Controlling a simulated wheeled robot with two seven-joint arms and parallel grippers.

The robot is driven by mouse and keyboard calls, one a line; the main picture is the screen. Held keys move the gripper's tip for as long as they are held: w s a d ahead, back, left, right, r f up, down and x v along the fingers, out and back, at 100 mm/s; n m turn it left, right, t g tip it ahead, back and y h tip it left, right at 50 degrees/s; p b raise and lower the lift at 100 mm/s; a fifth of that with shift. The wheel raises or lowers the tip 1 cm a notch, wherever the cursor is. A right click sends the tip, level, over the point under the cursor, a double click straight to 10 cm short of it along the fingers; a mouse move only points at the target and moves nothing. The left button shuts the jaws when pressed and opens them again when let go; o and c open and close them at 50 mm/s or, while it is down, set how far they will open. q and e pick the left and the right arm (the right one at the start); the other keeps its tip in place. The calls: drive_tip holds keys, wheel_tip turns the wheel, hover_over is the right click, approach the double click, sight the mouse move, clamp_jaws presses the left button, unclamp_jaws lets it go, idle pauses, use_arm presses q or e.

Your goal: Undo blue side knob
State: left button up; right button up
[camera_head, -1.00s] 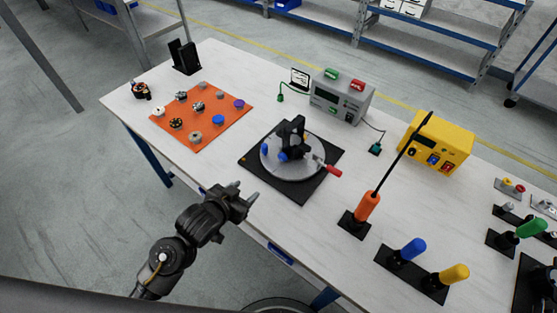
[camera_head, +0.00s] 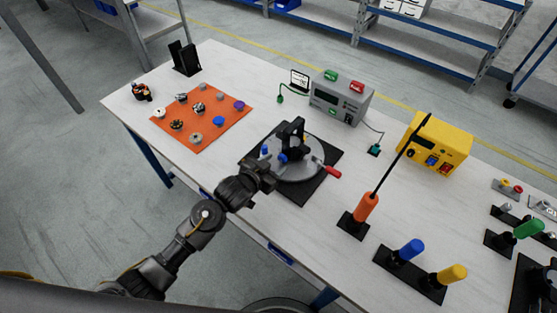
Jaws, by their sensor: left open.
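A black fixture (camera_head: 292,137) stands on a round grey turntable (camera_head: 302,171) near the middle of the table. A blue side knob (camera_head: 283,158) sits low on the fixture's near side. A second small blue part (camera_head: 265,150) shows at the turntable's left edge. A red-handled lever (camera_head: 332,171) sticks out to the right. My left gripper (camera_head: 269,173) is open and empty at the turntable's near left edge, a little below and left of the blue knob. I cannot tell if it touches the turntable. My right gripper is not in view.
An orange mat (camera_head: 203,133) with several small knobs lies left. A grey box (camera_head: 340,98) and a yellow box (camera_head: 436,142) stand behind and right. An orange-handled tool (camera_head: 367,207) stands upright to the right, with blue and yellow handles (camera_head: 411,249) nearer the front edge.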

use_arm(q)
drive_tip(key=shift+x, duration=1.2)
drive_tip(key=c, duration=1)
drive_tip(key=shift+r+n+p, duration=0.15)
drive_tip(key=shift+n+p, duration=0.15)
drive_tip(key=shift+p, duration=0.3)
drive_tip(key=shift+a+n+g+h+p, duration=0.1)
drive_tip(key=shift+n+g+h+p, duration=0.3)
drive_tip(key=shift+n+h+p, duration=0.35)
drive_tip(key=shift+w+n+h+p, duration=0.1)
drive_tip(key=shift+n+h+p, duration=0.15)
drive_tip(key=shift+n+p, duration=0.4)
drive_tip(key=shift+n+g+h+p, duration=0.4)
drive_tip(key=shift+n+g, duration=0.1)
drive_tip(key=shift+n, duration=0.1)
